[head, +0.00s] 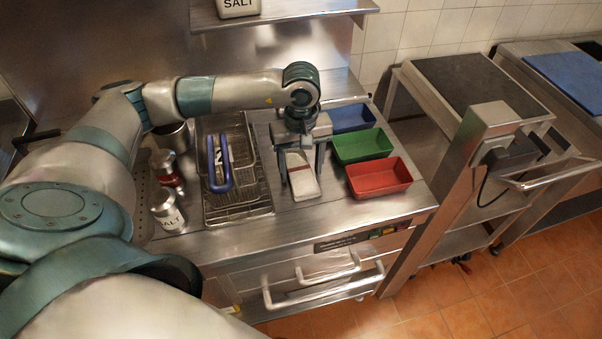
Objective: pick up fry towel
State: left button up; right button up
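The fry towel (304,187) is a folded white cloth with a dark red stripe, lying flat on the steel counter between the fry basket and the colored bins. My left gripper (301,174) reaches over it from above, pointing down. Its two fingers are spread apart, one on the left side and one on the right side of the towel. The gripper body hides the towel's far end. I cannot tell whether the fingertips touch the towel or the counter. My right gripper is not in view.
A wire fry basket with a blue handle (218,165) stands left of the towel on a rack. Green (362,146) and red (380,178) bins stand to the right, with a blue bin (352,118) behind. A salt shaker (167,212) is at left. The counter in front is clear.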

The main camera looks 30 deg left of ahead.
aim_at(301, 170)
pick_arm(q)
jog(key=c, duration=0.6)
jog(key=shift+r, duration=0.1)
jog(key=shift+r, duration=0.4)
notch_tip(301, 170, up, 4)
jog(key=shift+f+p, duration=0.2)
jog(key=shift+p, duration=0.4)
jog(key=w+d+r, duration=0.2)
jog(key=d+r, duration=0.4)
jog(key=d, duration=0.5)
jog(key=shift+w+d+r, duration=0.2)
jog(key=shift+r, duration=0.05)
